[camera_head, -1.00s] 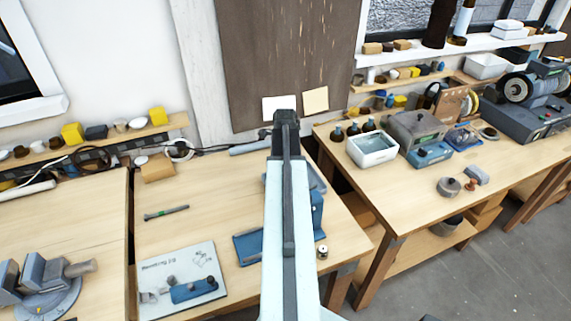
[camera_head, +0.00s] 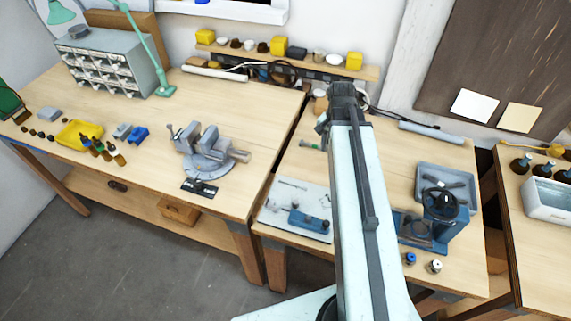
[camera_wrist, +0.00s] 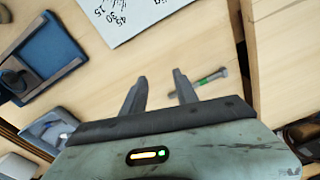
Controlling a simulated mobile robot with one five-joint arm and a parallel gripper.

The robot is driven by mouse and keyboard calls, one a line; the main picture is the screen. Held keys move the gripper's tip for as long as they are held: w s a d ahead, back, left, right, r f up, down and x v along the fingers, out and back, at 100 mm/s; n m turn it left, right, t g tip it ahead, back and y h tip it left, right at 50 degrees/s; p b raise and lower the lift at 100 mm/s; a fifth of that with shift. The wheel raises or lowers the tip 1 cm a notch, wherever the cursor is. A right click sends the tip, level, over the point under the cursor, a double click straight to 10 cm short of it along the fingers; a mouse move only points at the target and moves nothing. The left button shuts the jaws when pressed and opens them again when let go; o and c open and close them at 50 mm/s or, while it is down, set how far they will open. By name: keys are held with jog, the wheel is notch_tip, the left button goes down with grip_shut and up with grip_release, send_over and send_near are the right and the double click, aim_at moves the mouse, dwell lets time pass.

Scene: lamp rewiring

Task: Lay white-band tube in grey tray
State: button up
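The grey tray (camera_head: 463,176) lies at the back right of the middle table in the head view, behind a blue hand-wheel press (camera_head: 440,208). Dark items lie in it, too small to identify. My gripper (camera_wrist: 160,88) is open and empty in the wrist view, above the wooden table. The green band also shows beside my arm in the head view (camera_head: 310,146). I cannot make out a white band on any tube.
A printed board (camera_head: 275,205) with a blue fixture lies left of my arm. A grey cylinder (camera_head: 432,132) lies along the table's back. A vise (camera_head: 203,150) stands on the left bench. Two small knobs sit near the front edge. A gap separates the tables.

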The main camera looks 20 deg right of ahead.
jog(key=s+a+n, duration=0.2)
jog(key=a+n, duration=0.8)
jog(key=a, duration=1)
jog(key=shift+g, duration=0.4)
jog(key=f+b, duration=0.5)
jog(key=shift+w+d+f+b, duration=0.2)
jog(key=shift+d+f+b, duration=0.05)
jog(key=shift+f+b, duration=0.1)
